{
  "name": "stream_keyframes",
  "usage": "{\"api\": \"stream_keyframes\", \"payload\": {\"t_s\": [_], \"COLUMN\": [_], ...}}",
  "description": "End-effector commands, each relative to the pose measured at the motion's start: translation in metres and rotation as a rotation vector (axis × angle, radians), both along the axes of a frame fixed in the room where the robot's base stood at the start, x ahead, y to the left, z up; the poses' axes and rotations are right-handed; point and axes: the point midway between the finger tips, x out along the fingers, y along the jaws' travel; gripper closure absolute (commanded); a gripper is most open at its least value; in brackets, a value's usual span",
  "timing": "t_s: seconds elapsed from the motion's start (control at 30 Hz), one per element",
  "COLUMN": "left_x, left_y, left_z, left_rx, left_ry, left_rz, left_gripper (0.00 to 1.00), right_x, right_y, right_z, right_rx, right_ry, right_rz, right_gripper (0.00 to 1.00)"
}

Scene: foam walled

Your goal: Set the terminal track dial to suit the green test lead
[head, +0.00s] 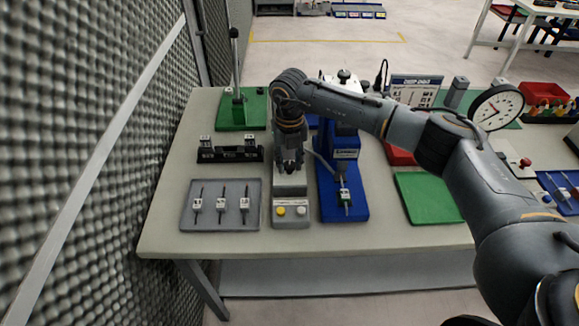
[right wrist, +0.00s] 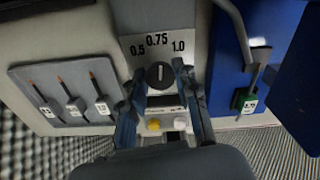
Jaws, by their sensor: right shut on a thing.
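The terminal track dial (right wrist: 160,77) is a dark round knob on a grey panel (right wrist: 200,45) marked 0.5, 0.75 and 1.0. Its white pointer line points up, roughly at 0.75. My right gripper (head: 291,170) is over this panel in the head view and hides the dial there. In the right wrist view its fingers stand on either side of the dial, shut on it. The green test lead (right wrist: 249,105) lies on the blue stand to the right, with a green-edged white tag too small to read surely; it also shows in the head view (head: 345,197). My left gripper is not in view.
A grey tray (head: 252,221) with three tagged leads lies left of the panel. Yellow and white buttons (head: 291,211) are at the panel's front. The blue stand (head: 328,205) rises close on the right, beside a green mat (head: 428,198). A foam wall (head: 70,140) bounds the left.

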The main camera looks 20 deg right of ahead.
Motion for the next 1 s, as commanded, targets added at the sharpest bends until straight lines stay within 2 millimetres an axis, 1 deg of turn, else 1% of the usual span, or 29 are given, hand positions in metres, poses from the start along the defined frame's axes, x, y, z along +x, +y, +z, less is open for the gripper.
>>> {"api": "stream_keyframes", "payload": {"t_s": [0.03,0.3,0.83,0.87,0.9,0.93,0.97,1.0], "left_x": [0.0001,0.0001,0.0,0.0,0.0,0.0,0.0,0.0], "left_y": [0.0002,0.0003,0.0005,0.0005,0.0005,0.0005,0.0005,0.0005], "left_z": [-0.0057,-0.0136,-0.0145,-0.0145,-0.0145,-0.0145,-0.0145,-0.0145], "left_rx": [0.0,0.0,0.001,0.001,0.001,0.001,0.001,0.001], "left_ry": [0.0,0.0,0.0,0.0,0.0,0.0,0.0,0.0], "left_rz": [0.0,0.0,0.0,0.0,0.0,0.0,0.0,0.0], "left_gripper": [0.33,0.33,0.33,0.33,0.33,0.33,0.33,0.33], "right_x": [0.0008,0.0006,0.0006,0.0006,0.0006,0.0005,0.0005,0.0005], "right_y": [-0.0004,0.0,0.0,0.0,0.0,0.0,0.0001,0.0], "right_z": [-0.0019,-0.0001,0.0012,0.0012,0.0011,0.0011,0.001,0.0009], "right_rx": [0.0,0.001,0.001,0.001,0.0,0.0,0.0,0.0], "right_ry": [-0.003,-0.003,-0.002,-0.002,-0.002,-0.002,-0.002,-0.002], "right_rz": [0.025,0.121,0.143,0.143,0.143,0.143,0.143,0.143], "right_gripper": [1.0,1.0,1.0,0.63,0.55,0.49,0.46,0.46]}}
